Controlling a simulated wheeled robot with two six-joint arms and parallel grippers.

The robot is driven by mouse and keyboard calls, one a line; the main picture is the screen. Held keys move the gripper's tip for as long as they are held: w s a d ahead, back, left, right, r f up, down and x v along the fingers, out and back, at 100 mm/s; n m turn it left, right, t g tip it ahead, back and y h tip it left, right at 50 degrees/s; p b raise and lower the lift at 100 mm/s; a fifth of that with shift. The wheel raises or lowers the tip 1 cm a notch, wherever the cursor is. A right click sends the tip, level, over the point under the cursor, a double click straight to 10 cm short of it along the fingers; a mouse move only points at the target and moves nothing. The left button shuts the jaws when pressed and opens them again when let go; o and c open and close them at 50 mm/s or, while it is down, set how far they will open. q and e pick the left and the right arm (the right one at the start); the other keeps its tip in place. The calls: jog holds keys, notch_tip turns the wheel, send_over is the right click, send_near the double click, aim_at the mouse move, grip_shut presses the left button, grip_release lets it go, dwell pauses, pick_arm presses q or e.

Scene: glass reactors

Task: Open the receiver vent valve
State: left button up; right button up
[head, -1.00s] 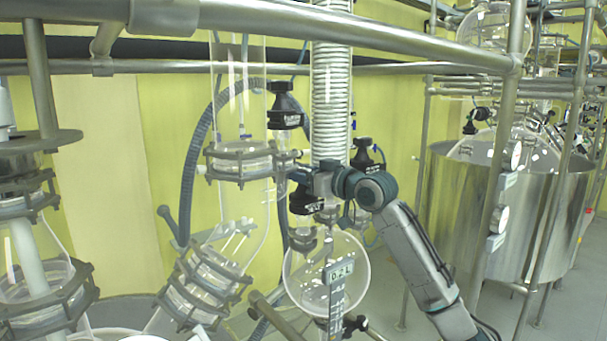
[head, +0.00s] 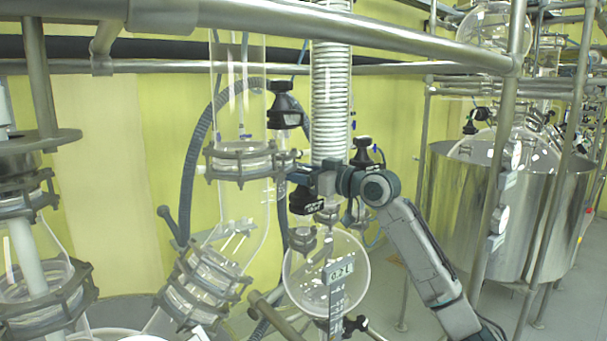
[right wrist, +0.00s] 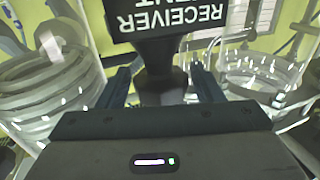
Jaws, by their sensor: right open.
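The receiver vent valve shows in the right wrist view as a black handle (right wrist: 160,60) on a narrower neck, with an upside-down label reading RECEIVER VENT. In the head view a black labelled valve head (head: 303,201) sits above the round glass receiver (head: 305,290), partly hidden by my gripper. My right gripper (head: 310,180) is at this handle, coming in from the right. In the right wrist view its two fingers (right wrist: 162,88) stand open on either side of the black neck. I cannot tell whether either finger touches it. My left gripper is not in view.
Another black valve (head: 285,108) is above and left of the gripper, and one (head: 362,152) is behind to the right. A coiled glass condenser (head: 331,100) stands just above. A steel rail (head: 350,28) crosses the top, and a steel vessel (head: 545,210) stands right.

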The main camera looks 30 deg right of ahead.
jog(key=m+h, duration=0.2)
jog(key=h, duration=0.1)
jog(key=m+t+h, duration=0.1)
jog(key=m+h, duration=0.1)
jog(key=h, duration=0.1)
jog(key=shift+a, duration=0.15)
jog(key=shift+m+g+h, duration=0.2)
jog(key=shift+m+h, duration=0.8)
jog(key=shift+h, duration=0.55)
jog(key=shift+m+g+h, duration=0.2)
jog(key=shift+m+h, duration=0.8)
jog(key=shift+h, duration=0.55)
jog(key=c, duration=0.8)
jog(key=shift+o, duration=0.2)
jog(key=shift+s+d+n+t+y, duration=0.1)
jog(key=shift+d+n+t+y, duration=0.2)
jog(key=shift+n+y, duration=0.45)
jog(key=n+y, duration=0.2)
jog(key=y, duration=0.2)
jog(key=n+y, duration=0.2)
jog(key=y, duration=0.1)
jog(key=shift+a+n+y, duration=0.1)
jog(key=shift+n+y, duration=0.25)
jog(key=shift+a+n+g+y, duration=0.1)
jog(key=shift+n+g+y, duration=0.4)
jog(key=shift+n+y, duration=0.95)
jog(key=shift+m+y, duration=0.25)
jog(key=shift+y, duration=0.1)
